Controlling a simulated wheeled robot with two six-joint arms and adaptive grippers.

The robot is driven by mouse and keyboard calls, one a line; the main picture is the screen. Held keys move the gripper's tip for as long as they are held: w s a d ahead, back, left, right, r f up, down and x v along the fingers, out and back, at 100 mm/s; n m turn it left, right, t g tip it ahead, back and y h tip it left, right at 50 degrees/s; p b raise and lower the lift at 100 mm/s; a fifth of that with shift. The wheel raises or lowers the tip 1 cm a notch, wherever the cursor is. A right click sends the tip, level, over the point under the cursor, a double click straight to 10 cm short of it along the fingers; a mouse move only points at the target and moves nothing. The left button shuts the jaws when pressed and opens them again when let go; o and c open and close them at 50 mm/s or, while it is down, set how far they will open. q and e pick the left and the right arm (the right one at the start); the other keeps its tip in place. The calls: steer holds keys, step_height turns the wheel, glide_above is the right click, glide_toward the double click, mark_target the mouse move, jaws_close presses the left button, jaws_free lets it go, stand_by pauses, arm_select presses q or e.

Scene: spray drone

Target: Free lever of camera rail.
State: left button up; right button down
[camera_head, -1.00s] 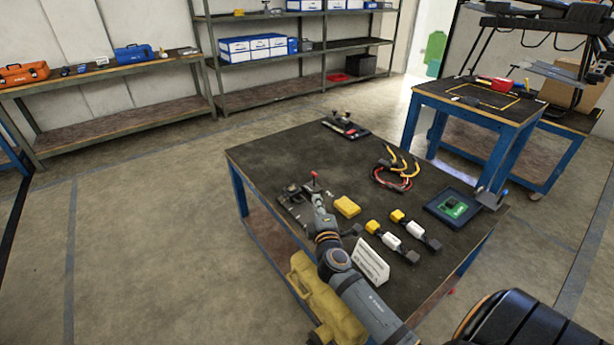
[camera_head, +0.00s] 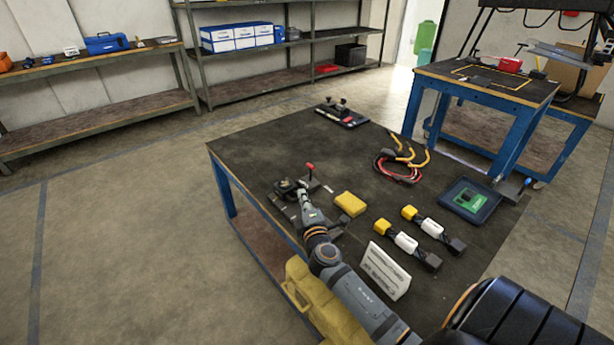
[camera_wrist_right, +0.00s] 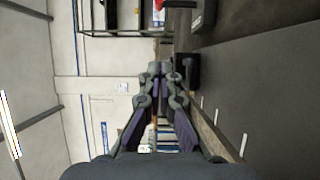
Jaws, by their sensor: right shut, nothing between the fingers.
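The camera rail (camera_head: 317,213) is a dark plate fixture at the table's near left edge, with a dark block (camera_head: 285,187) on its left. A red-tipped lever (camera_head: 310,168) stands up behind my right gripper; a bit of red (camera_wrist_right: 158,4), probably its tip, shows at the top of the right wrist view. My right gripper (camera_head: 302,190) is shut and empty, over the rail and just below the lever in the picture. In the wrist view its fingertips (camera_wrist_right: 159,72) are together beside a dark block (camera_wrist_right: 187,70). Contact cannot be told. My left gripper is out of view.
Cables (camera_head: 400,165) and another dark fixture (camera_head: 342,115) sit farther back. The table's left back is clear.

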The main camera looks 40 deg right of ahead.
mark_target(311, 173)
steer(key=x, duration=1)
steer(key=shift+w+d, duration=0.2)
steer(key=d, duration=0.2)
steer(key=shift+s+d, duration=0.3)
steer(key=shift+s, duration=0.05)
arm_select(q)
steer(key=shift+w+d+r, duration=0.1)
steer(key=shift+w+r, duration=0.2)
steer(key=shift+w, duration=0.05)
arm_select(e)
steer(key=shift+d, duration=0.5)
